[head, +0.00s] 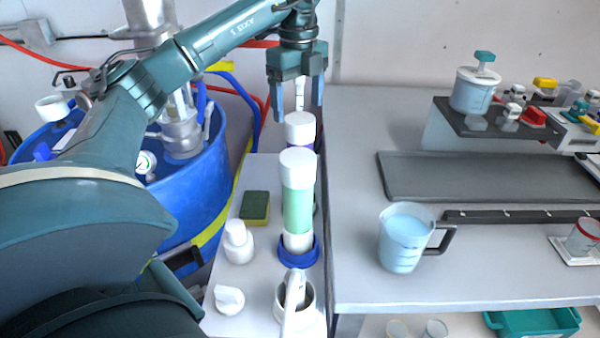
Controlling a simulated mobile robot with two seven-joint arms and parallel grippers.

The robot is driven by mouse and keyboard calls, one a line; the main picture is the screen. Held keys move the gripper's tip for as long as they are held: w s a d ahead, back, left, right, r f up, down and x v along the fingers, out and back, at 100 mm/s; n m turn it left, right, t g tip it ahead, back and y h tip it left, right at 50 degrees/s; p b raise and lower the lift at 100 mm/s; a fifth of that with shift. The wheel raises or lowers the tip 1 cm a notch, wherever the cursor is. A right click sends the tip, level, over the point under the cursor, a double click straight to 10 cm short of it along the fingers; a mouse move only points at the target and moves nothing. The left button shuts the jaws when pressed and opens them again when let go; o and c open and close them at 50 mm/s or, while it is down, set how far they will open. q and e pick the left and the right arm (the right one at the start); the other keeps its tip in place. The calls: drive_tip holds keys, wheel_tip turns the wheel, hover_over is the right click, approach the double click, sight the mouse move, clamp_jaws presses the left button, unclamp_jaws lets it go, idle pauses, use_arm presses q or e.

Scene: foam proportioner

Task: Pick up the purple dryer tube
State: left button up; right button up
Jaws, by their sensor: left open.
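The tube that I take for the purple dryer tube stands upright on the narrow grey bench, behind a green-filled tube. Its white cap (300,126) shows, with a sliver of purple at its right side; most of its body is hidden by the nearer tube. My left gripper (298,106) points down just above that cap, with its two fingers apart and nothing clearly held. A thin white piece shows between the fingers; I cannot tell what it belongs to. My right gripper is not in view.
The green-filled tube (298,210) stands upright in a blue base in front. A sponge (255,208), a white bottle (238,242) and a white jug (298,310) are nearby. A blue drum (205,195) stands left. A beaker (402,248) is on the right bench.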

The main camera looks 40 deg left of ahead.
sight(300, 118)
use_arm(q)
drive_tip(key=shift+w+d+f+p, duration=0.1)
drive_tip(key=shift+f+p, duration=0.25)
drive_tip(key=shift+f, duration=2.95)
drive_tip(key=shift+c, duration=0.5)
drive_tip(key=shift+r, duration=0.1)
drive_tip(key=c, duration=1.6)
